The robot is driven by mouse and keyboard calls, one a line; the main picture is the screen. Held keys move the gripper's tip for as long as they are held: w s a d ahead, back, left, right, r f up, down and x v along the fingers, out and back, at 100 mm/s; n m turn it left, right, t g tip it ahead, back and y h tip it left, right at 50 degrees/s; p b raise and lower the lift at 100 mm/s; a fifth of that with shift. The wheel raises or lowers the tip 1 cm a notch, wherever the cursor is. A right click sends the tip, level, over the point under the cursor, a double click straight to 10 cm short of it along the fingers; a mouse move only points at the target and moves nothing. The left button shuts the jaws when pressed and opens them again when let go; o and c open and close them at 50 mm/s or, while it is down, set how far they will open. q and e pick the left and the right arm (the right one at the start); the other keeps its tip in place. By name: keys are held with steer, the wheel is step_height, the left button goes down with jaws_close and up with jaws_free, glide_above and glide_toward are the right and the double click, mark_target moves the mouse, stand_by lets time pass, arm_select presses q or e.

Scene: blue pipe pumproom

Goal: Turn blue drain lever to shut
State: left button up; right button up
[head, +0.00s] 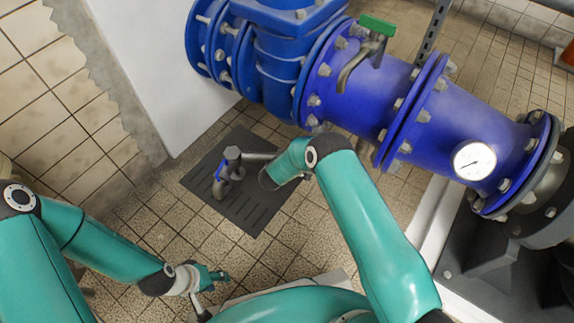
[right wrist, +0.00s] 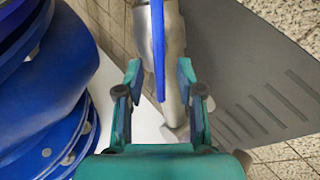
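The blue drain lever (head: 219,170) sits on a grey drain valve (head: 232,158) above a dark floor grate. In the right wrist view, the lever (right wrist: 158,50) is a narrow blue bar pointing down the picture along the grey pipe. My right gripper (right wrist: 159,92) is open, with one finger on each side of the lever's lower end; I see gaps and no clear contact. In the head view, my right wrist is right of the valve and its fingers are hidden. My left gripper (head: 212,290) looks open and empty, low and left of centre, away from the valve.
A large blue flanged pipe (head: 360,97) runs above and right of the drain. It carries a tap with a green handle (head: 377,25) and a round gauge (head: 474,160). The slotted grate (head: 247,212) lies on tiles. A white block (head: 150,60) stands behind.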

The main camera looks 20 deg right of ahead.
steer(key=shift+b+x, duration=0.4)
steer(key=shift+x, duration=1)
steer(key=shift+c, duration=0.3)
jaws_close()
steer(key=shift+d, duration=0.2)
steer(key=shift+a, duration=0.15)
